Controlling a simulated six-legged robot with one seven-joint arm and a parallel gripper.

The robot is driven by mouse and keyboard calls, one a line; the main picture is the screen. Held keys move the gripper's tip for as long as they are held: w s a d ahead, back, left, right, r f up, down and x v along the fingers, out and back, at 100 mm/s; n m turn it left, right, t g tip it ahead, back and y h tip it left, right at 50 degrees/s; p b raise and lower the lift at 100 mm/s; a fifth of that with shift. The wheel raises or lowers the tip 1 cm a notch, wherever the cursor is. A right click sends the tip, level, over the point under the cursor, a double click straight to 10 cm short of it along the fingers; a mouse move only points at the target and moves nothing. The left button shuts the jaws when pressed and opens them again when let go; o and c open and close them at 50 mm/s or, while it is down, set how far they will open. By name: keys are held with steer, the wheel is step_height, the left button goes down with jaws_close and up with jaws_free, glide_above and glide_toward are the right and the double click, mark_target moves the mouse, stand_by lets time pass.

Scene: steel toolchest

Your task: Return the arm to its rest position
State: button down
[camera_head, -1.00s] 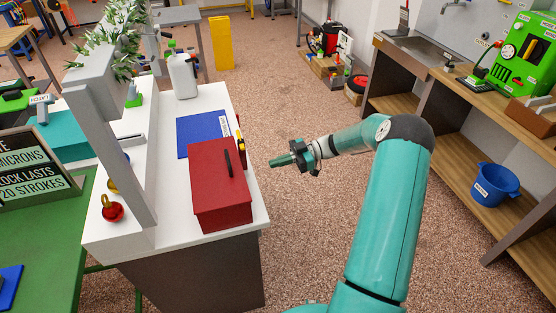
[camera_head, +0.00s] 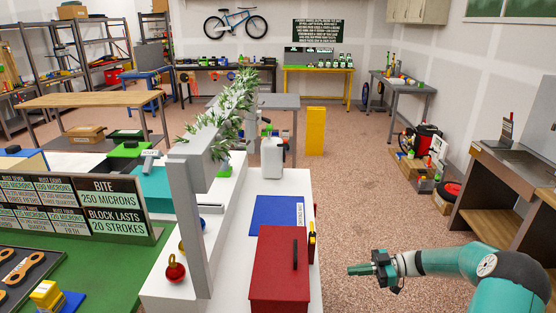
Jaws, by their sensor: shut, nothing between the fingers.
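My arm is teal with a dark grey elbow joint and reaches in from the lower right of the head view. My gripper (camera_head: 362,269) is a small teal and dark piece at the arm's end, pointing left. It is shut and empty. It hangs over the floor, just right of the white bench and apart from it. The red steel toolchest (camera_head: 279,275) stands on the near end of the white bench (camera_head: 228,263), with its lid closed and a black handle on top. The lower part of my arm is cut off by the frame edge.
A blue mat (camera_head: 277,215) and a white jug (camera_head: 271,158) are on the bench behind the toolchest. A grey post (camera_head: 189,230) and a red ball-shaped thing (camera_head: 175,268) stand on its left. A yellow block (camera_head: 315,131) stands on the floor beyond. The floor between bench and right-hand workbench is open.

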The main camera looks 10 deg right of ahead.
steer(key=s+a+r+m+g+h, duration=0.5)
steer(key=s+a+r+h, duration=0.4)
steer(key=a+r, duration=0.45)
steer(key=s+a+r+m+t+h, duration=0.1)
steer(key=s+r+m+t+h, duration=0.2)
steer(key=s, duration=0.6)
steer(key=s+a+r+m+t+h, duration=0.1)
steer(key=s+r+m+t+h, duration=0.3)
steer(key=s+r+m, duration=0.3)
steer(key=shift+s+a+r+m+t, duration=0.2)
steer(key=shift+s+m+t, duration=0.25)
steer(key=shift+s, duration=0.95)
